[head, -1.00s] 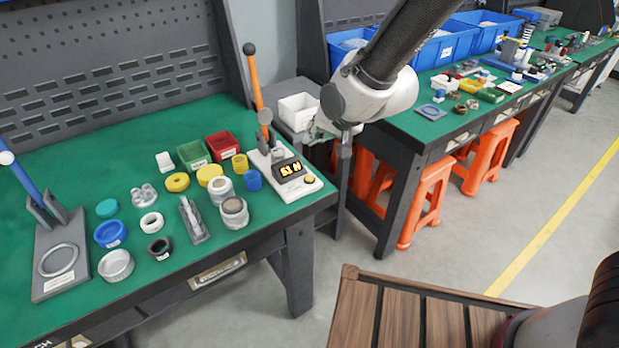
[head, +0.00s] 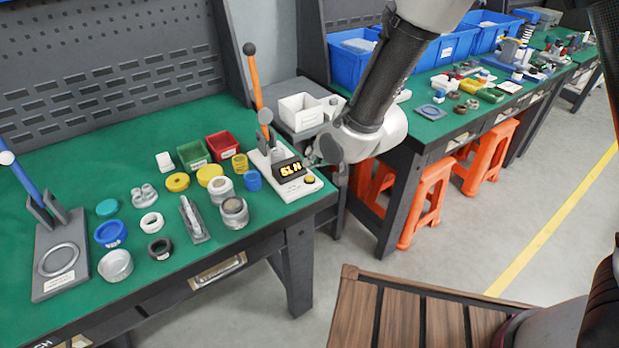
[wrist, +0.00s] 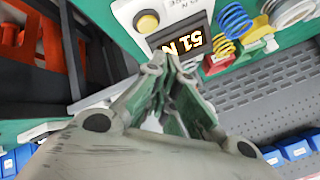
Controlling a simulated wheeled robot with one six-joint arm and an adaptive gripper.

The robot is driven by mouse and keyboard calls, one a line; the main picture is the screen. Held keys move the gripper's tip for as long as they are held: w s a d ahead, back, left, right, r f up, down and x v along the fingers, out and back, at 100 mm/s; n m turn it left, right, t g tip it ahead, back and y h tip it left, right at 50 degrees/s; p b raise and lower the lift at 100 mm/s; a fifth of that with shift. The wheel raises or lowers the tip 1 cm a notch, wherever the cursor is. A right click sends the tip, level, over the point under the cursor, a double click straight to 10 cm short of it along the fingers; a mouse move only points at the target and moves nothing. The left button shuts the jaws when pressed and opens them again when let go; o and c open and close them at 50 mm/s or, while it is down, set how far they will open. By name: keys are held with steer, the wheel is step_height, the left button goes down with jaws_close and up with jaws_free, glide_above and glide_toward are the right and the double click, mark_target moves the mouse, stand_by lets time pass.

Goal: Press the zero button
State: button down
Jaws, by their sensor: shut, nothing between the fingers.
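The force tester (head: 287,173) is a white base with an orange lever, at the right corner of the near green bench. Its lit display (head: 290,169) reads "51 N" and also shows upside down in the wrist view (wrist: 180,45). The zero button (head: 309,180) is a small round yellow button beside the display. In the wrist view the yellow button (wrist: 146,22) lies beyond the fingertips and a little left of them. My gripper (wrist: 170,65) is shut and empty, its fingertips close to the display's edge. In the head view it is mostly hidden behind my wrist, just right of the tester.
Cups, rings and springs (head: 150,222) cover the near bench (head: 60,150) left of the tester. A white bin (head: 300,112) stands behind it. A second bench with blue bins (head: 450,48) and orange stools (head: 427,205) is at the right.

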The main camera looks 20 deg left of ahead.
mark_target(306, 169)
steer(key=shift+f, duration=0.9)
steer(key=shift+f, duration=0.1)
stand_by(0.8)
steer(key=shift+f, duration=0.3)
steer(key=shift+f, duration=0.35)
stand_by(0.7)
steer(key=shift+r, duration=0.75)
steer(key=shift+r, duration=2.55)
